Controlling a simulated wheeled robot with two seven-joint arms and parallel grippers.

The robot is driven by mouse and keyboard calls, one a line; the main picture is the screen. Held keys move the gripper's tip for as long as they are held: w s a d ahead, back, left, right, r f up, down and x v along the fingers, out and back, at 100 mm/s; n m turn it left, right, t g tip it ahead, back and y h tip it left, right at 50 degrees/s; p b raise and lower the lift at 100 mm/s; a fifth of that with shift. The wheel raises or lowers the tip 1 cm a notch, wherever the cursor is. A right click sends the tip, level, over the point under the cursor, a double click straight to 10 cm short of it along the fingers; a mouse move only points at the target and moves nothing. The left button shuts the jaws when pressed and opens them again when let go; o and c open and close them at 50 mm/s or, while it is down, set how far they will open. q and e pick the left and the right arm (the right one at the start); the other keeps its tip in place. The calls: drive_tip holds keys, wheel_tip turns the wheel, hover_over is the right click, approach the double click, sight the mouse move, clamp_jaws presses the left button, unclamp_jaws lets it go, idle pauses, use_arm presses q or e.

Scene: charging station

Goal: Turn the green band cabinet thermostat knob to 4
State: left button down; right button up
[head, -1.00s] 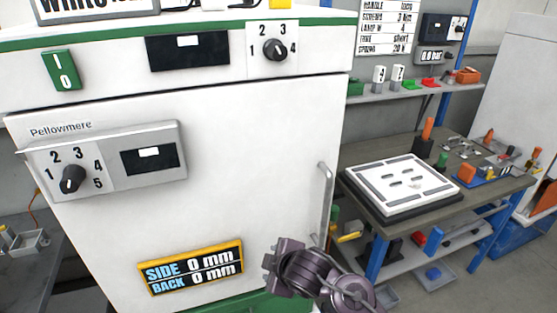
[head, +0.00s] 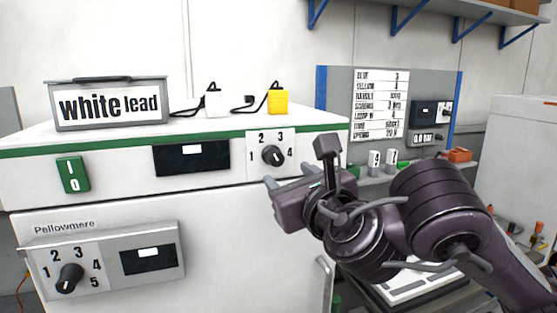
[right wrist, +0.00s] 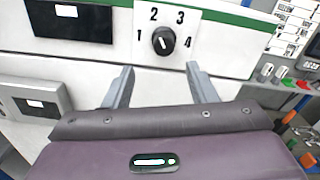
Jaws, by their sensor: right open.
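The cabinet has a green band (head: 120,149) along its top front edge. Below the band, a black thermostat knob (head: 273,155) sits on a white plate marked 1 to 4. It also shows in the right wrist view (right wrist: 163,40), and I cannot read its exact setting. My right gripper (head: 289,176) is open and empty, just below and in front of the knob. In the right wrist view its two fingers (right wrist: 161,70) stand apart beneath the knob, not touching it. My left gripper is not in view.
A second knob (head: 69,278), marked 1 to 5, is on the Pellowmere panel at lower left. A green switch (head: 73,174) and a dark display (head: 191,157) share the upper panel. The "white lead" sign (head: 110,103) stands on top. A cabinet handle (head: 326,285) is below my right arm.

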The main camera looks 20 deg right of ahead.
sight(278, 161)
drive_tip(key=w, duration=0.2)
drive_tip(key=w+b, duration=0.1)
drive_tip(key=w, duration=0.3)
drive_tip(key=shift+d+r+b, duration=0.15)
drive_tip(key=shift+r+b, duration=0.1)
drive_tip(key=shift+b, duration=0.05)
drive_tip(key=shift+w, duration=0.9)
drive_tip(key=shift+c, duration=0.4)
drive_tip(key=c, duration=0.9)
